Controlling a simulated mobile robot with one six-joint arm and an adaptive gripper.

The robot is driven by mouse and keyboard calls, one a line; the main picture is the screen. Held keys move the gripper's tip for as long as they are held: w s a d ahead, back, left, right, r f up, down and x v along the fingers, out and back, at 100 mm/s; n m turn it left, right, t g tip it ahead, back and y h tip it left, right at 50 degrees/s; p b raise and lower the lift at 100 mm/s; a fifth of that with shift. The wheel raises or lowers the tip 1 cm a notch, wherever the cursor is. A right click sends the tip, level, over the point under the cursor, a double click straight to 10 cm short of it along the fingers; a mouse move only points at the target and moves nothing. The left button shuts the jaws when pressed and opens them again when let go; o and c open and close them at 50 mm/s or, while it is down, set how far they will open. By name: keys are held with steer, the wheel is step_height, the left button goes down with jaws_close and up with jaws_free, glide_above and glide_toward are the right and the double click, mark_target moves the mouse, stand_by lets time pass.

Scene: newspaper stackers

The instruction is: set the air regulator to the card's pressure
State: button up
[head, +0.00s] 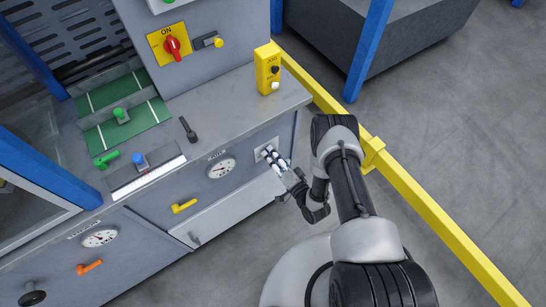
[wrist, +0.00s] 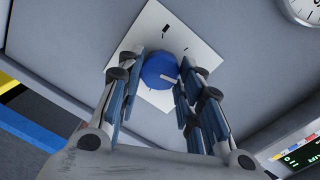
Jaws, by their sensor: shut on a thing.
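The air regulator is a round blue knob (wrist: 158,69) with a pale pointer mark, on a white square plate (wrist: 157,22) with dark marks; the plate also shows in the head view (head: 258,150). My gripper (wrist: 161,74) has one finger on each side of the knob and is shut on it. In the head view my gripper (head: 273,158) is at the cabinet's front face and hides the knob. A round white gauge (head: 221,168) sits left of the plate; its edge shows in the wrist view (wrist: 307,10). Its reading is too small to tell. I cannot identify the card.
A yellow button box (head: 267,70) stands on the cabinet top. A yellow lever (head: 184,206), an orange lever (head: 90,267) and a second gauge (head: 100,237) are on the front. A yellow rail (head: 430,205) runs along the right, beside my arm.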

steer(key=shift+w+d+m+y+b, duration=0.2)
steer(key=shift+m+b, duration=0.55)
steer(key=shift+m, duration=1.5)
steer(key=shift+s+a+m+y+b, duration=0.1)
steer(key=shift+m+y+b, duration=0.45)
steer(key=shift+m, duration=1.7)
steer(key=shift+h, duration=0.25)
steer(key=o, duration=1)
steer(key=shift+f, duration=0.1)
steer(key=shift+o, duration=0.3)
steer(key=v, duration=1.2)
